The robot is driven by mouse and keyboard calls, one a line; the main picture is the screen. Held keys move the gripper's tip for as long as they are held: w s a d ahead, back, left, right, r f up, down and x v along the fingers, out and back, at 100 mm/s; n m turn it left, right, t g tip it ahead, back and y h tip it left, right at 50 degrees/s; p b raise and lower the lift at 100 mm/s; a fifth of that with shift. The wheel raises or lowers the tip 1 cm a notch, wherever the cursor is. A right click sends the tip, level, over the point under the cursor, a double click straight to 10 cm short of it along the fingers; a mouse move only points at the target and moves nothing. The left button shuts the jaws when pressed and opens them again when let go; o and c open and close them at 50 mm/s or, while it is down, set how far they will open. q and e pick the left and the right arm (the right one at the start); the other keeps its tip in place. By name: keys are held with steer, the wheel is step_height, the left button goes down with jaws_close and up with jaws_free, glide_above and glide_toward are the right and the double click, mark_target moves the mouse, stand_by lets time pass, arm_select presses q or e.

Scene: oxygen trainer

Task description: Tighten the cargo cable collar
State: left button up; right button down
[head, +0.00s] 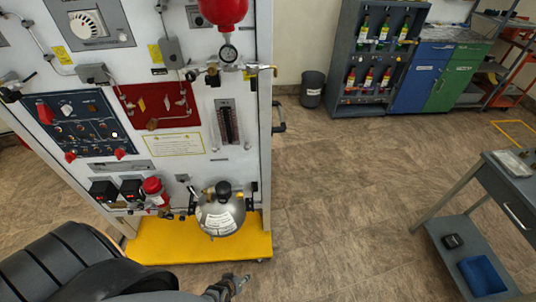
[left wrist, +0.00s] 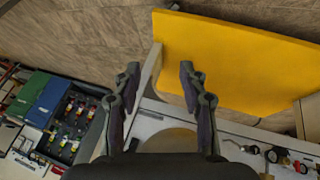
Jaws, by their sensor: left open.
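The trainer panel (head: 190,80) is an upright white board on a yellow base (head: 200,245). I cannot pick out the cargo cable collar for certain in either view. Low on the panel are two black boxes with red displays (head: 118,189), a red-capped fitting (head: 154,188) and a silver round tank (head: 221,218) with a label. My left gripper (head: 235,285) is low in front of the yellow base, apart from the panel. In the left wrist view its two fingers (left wrist: 160,85) are spread with nothing between them. My right gripper is in neither view.
A grey bottle rack (head: 375,55), blue cabinet (head: 418,85) and green cabinet (head: 455,78) stand against the back wall beside a dark bin (head: 312,89). A grey cart (head: 500,190) stands at the right. The floor between panel and cart is clear.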

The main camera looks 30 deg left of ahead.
arm_select(q)
steer(key=w+d+r+n+t+b, duration=0.25)
steer(key=w+r+n, duration=0.2)
steer(key=w, duration=0.55)
steer(key=n+t+y+b, duration=0.7)
steer(key=n+y+b, duration=0.2)
steer(key=n, duration=2.5)
glide_toward(247, 149)
steer(key=p+x, duration=0.1)
steer(key=x, duration=0.7)
steer(key=shift+w+a+r+p, duration=0.15)
steer(key=shift+w+p, duration=0.15)
steer(key=shift+p, duration=0.05)
